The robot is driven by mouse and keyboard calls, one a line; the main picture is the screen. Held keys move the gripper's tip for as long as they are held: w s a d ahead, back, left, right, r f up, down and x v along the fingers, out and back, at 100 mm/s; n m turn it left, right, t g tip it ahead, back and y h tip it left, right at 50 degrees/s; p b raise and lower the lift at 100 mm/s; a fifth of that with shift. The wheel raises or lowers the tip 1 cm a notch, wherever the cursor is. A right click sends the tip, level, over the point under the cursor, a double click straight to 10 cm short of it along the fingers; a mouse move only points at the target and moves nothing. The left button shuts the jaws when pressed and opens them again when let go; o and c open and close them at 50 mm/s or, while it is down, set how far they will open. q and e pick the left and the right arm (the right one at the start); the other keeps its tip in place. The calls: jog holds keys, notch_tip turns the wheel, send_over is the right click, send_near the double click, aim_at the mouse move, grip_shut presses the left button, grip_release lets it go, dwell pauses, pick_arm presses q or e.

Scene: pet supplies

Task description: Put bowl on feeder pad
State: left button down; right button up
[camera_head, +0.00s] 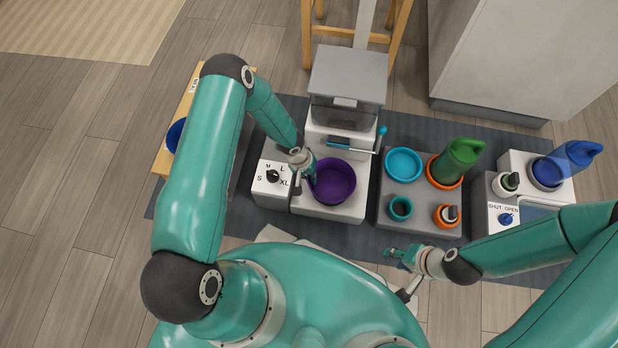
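A purple bowl (338,184) sits at the front of the grey and white feeder (347,75), over its pale base pad (338,212). Whether the bowl rests flat on the pad or is slightly above it is hard to tell. My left gripper (310,182) is at the bowl's left rim, pointing down. Its fingers are small and partly hidden, so I cannot see whether they grip the rim. My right gripper (392,253) is apart from the bowl, low and to the right, in front of the grey tray, with nothing visible in it. Its finger opening is unclear.
A dial box (272,184) marked S, M, L, XL stands left of the feeder. Right of it, a grey tray (418,217) holds a cyan bowl (404,163), a teal cup (400,207) and a green jug (457,161). Further right is a shut/open switch unit (503,217) with a blue jug (566,160).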

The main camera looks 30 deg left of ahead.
pick_arm(q)
jog(key=shift+f, duration=0.25)
jog(key=shift+f, duration=0.15)
jog(key=c, duration=1.3)
grip_release()
jog(key=shift+r, duration=0.3)
jog(key=w+p+v, duration=0.1)
jog(key=p+v, duration=0.5)
jog(key=v, duration=0.5)
jog(key=shift+m+h, duration=0.6)
jog(key=s+d+r, duration=0.2)
jog(key=s+d, duration=0.1)
jog(key=s, duration=0.2)
jog(key=s+d+r, duration=0.3)
jog(key=s, duration=0.2)
jog(key=s+d+r, duration=0.3)
jog(key=s, duration=0.2)
jog(key=shift+s+d+r, duration=0.15)
jog(key=shift+d, duration=0.25)
